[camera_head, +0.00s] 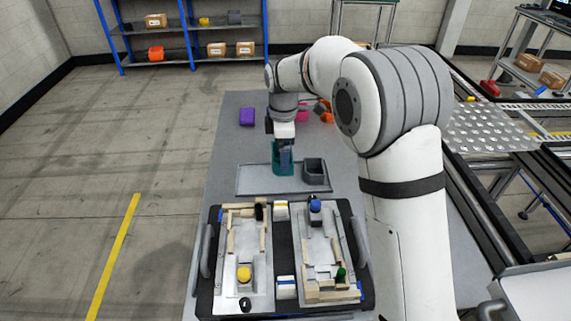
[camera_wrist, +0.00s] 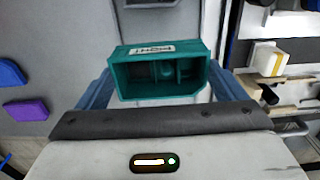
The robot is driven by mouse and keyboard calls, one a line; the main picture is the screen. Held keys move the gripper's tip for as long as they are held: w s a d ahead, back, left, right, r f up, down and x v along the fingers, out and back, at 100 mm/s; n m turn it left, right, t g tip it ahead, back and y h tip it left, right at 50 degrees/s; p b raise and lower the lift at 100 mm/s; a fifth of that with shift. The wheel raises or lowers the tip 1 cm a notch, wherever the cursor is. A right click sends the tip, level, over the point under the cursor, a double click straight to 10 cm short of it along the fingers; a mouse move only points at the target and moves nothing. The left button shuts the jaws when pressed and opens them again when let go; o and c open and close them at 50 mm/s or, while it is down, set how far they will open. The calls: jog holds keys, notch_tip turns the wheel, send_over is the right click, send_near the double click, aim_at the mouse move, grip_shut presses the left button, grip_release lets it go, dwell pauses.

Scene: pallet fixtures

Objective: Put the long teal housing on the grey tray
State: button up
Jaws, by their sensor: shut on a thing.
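The teal housing (camera_head: 275,160) is an open box with a white label; its hollow inside faces the camera in the wrist view (camera_wrist: 160,90). My gripper (camera_head: 285,150) points down and is shut on the housing, with a blue finger on either side of it in the wrist view (camera_wrist: 160,98). The grey tray (camera_head: 253,184) lies flat on the table, and the housing shows upright over its middle. I cannot tell whether the housing touches the tray.
A dark grey open box (camera_head: 316,174) stands on the tray's right part, close to the housing. A purple block (camera_head: 247,117) lies behind and left. Pink (camera_head: 302,113) and orange (camera_head: 326,117) parts lie behind right. A black pallet (camera_head: 284,270) with fixtures is in front. The tray's left part is bare.

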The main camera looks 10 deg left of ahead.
jog(key=shift+f, duration=2.6)
jog(key=shift+f, duration=0.15)
jog(key=o, duration=0.8)
jog(key=shift+c, duration=0.2)
notch_tip(320, 180, up, 12)
jog(key=s+d+r+m, duration=0.3)
jog(key=d+m, duration=0.1)
jog(key=d, duration=0.3)
jog(key=s+d+f+m+t, duration=0.1)
jog(key=s+d+f+m, duration=0.1)
jog(key=s+d+m, duration=0.6)
jog(key=s+d+f+m+t, duration=0.1)
jog(key=s+d+m, duration=0.7)
jog(key=s+d, duration=0.5)
jog(key=shift+s+f+m+t, duration=0.3)
jog(key=shift+s+f+m, duration=0.1)
jog(key=shift+s, duration=0.85)
